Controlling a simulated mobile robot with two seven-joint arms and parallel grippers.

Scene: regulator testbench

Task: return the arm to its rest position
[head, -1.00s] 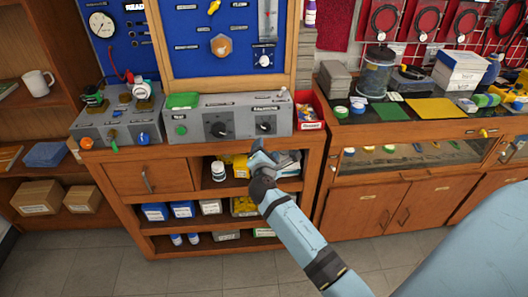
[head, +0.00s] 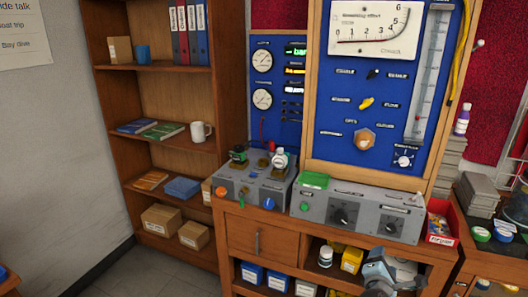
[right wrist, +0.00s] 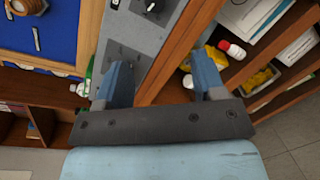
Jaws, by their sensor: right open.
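My right gripper (head: 380,268) shows at the bottom of the head view, in front of the bench's open shelf and below the grey control box (head: 352,212). In the right wrist view its two blue fingers (right wrist: 158,85) stand wide apart with nothing between them. The grey panel with a black knob (right wrist: 125,52) lies beyond the left finger, and the wooden shelf (right wrist: 205,30) lies beyond the right one. My left gripper is not in view.
The bench (head: 242,228) carries a second box with regulators (head: 252,185) and a red bin (head: 441,222). A white bottle (head: 325,256) stands on the open shelf. A tall bookcase (head: 168,90) stands at left. Grey floor (head: 133,270) shows free at lower left.

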